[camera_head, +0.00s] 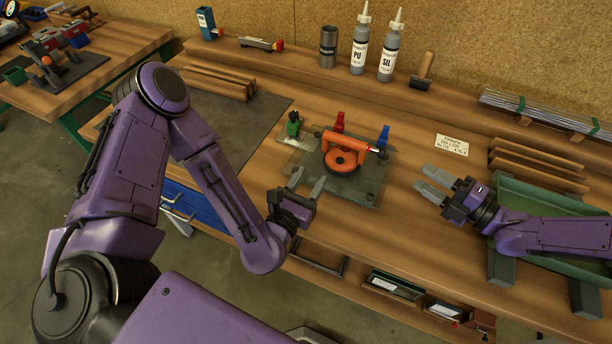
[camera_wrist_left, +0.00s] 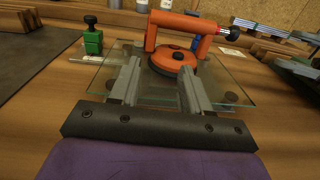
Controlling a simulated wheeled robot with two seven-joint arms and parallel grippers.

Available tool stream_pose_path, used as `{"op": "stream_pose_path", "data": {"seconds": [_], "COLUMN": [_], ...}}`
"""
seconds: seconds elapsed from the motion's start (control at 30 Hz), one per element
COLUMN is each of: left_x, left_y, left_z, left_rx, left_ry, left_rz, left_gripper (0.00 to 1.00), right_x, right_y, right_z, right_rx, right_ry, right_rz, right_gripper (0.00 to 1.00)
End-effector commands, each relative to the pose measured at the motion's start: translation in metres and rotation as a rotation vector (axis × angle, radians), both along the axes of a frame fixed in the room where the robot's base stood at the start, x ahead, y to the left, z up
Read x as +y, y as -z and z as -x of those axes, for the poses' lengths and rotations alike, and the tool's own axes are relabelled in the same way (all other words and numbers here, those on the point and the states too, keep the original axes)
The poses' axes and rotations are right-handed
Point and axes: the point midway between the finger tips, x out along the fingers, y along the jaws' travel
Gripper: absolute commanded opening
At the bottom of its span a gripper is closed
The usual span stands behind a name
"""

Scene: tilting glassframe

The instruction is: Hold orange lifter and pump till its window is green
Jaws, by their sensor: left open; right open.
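The orange lifter (camera_head: 345,155) is a suction cup with a bar handle, sitting on a glass pane (camera_head: 362,188) on the bench. In the left wrist view the lifter (camera_wrist_left: 172,60) is ahead of my fingers, with a black-and-red pump knob (camera_wrist_left: 232,32) at the right end of its handle. My left gripper (camera_head: 307,181) is open and empty at the pane's near left edge, short of the lifter; its fingers (camera_wrist_left: 160,85) reach over the glass. My right gripper (camera_head: 426,190) is open and empty to the right of the pane. I cannot make out the pump window's colour.
A green clamp (camera_head: 293,124), a red clamp (camera_head: 339,121) and a blue clamp (camera_head: 383,136) stand around the pane's left and far sides. A paper label (camera_head: 452,145) lies to the right. Bottles (camera_head: 361,45) stand farther back. A green trough (camera_head: 535,205) lies under my right arm.

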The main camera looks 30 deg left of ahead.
Motion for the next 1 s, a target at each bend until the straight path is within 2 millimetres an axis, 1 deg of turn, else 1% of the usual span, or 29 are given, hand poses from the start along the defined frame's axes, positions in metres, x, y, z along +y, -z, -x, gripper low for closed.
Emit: {"op": "stream_pose_path", "data": {"seconds": [0.07, 0.17, 0.27, 0.4, 0.5, 0.6, 0.77, 1.0], "left_x": [0.009, 0.012, 0.012, 0.013, 0.013, 0.013, 0.013, 0.013], "left_y": [-0.004, -0.005, -0.005, -0.005, -0.005, -0.004, -0.004, -0.004], "left_z": [-0.006, -0.015, -0.033, -0.064, -0.084, -0.098, -0.11, -0.111], "left_rx": [-0.007, -0.011, -0.011, -0.011, -0.011, -0.008, -0.007, -0.006], "left_ry": [-0.046, -0.059, -0.059, -0.058, -0.056, -0.055, -0.054, -0.053], "left_rz": [0.013, 0.016, 0.015, 0.015, 0.014, 0.014, 0.015, 0.015], "left_gripper": [0.47, 0.47, 0.47, 0.47, 0.47, 0.47, 0.47, 0.47], "right_x": [0.0, 0.0, 0.0, 0.0, 0.0, 0.0, 0.0, 0.0], "right_y": [0.0, 0.0, 0.0, 0.0, 0.0, 0.0, 0.0, 0.0], "right_z": [0.0, 0.0, 0.0, 0.0, 0.0, 0.0, 0.0, 0.0], "right_rx": [0.0, 0.0, 0.0, 0.0, 0.0, 0.0, 0.0, 0.0], "right_ry": [0.0, 0.0, 0.0, 0.0, 0.0, 0.0, 0.0, 0.0], "right_rz": [0.0, 0.0, 0.0, 0.0, 0.0, 0.0, 0.0, 0.0], "right_gripper": [0.43, 0.43, 0.43, 0.43, 0.43, 0.43, 0.43, 0.43]}}
